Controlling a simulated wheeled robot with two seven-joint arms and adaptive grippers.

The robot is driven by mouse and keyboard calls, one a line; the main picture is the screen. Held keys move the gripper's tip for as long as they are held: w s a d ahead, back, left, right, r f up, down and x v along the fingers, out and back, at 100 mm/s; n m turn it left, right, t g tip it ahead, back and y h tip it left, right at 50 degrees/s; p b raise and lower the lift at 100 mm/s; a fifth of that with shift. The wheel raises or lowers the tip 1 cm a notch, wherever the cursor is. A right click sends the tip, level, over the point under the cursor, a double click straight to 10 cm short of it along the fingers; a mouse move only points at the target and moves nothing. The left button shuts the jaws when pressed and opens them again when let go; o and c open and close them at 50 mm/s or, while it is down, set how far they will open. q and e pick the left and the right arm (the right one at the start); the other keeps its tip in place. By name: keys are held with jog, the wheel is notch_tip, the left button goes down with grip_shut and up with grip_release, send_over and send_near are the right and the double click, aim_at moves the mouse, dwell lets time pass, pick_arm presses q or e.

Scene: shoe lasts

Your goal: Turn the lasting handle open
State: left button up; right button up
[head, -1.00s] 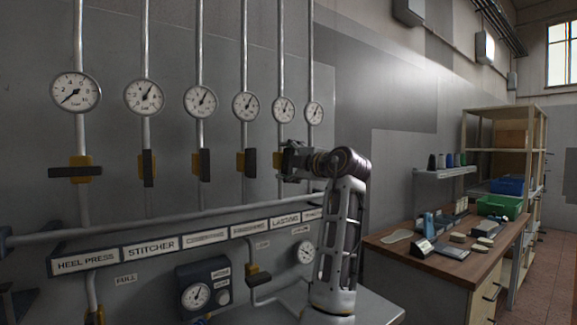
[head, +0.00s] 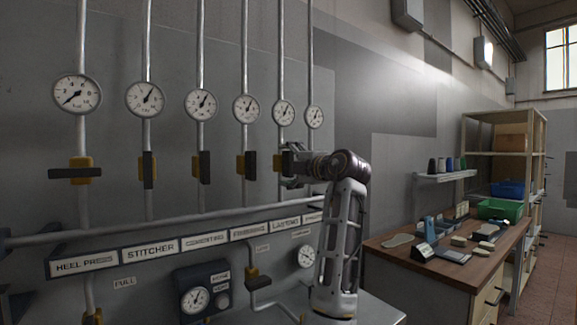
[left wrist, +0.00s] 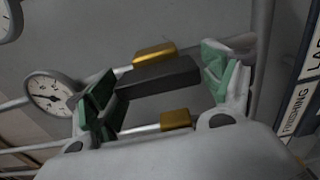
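The lasting handle, a dark bar, is mostly hidden behind my gripper in the head view, above the LASTING label (head: 286,223); its gold valve body (head: 275,161) shows at the left. In the left wrist view the dark handle (left wrist: 157,79) lies lengthwise between the fingers, roughly along the pipe direction, with gold parts above and below it. My left gripper (head: 287,160) is at the handle. Its green-padded fingers (left wrist: 160,88) are wide apart, one near each end of the bar; I cannot tell whether the pads touch it. My right gripper is not in view.
The heel press handle (head: 75,173) is horizontal; the stitcher handle (head: 149,170) and finishing handle (head: 249,166) are vertical. Gauges stand above on the pipes, including the lasting gauge (head: 284,113). A long rail (head: 170,224) crosses below. A wooden workbench (head: 480,262) stands at the right.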

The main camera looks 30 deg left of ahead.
pick_arm(q)
jog(key=shift+o, duration=0.3)
jog(key=shift+d, duration=0.1)
jog(key=v, duration=1.1)
jog(key=shift+s+d, duration=0.2)
jog(key=shift+d, duration=0.15)
dwell(0.5)
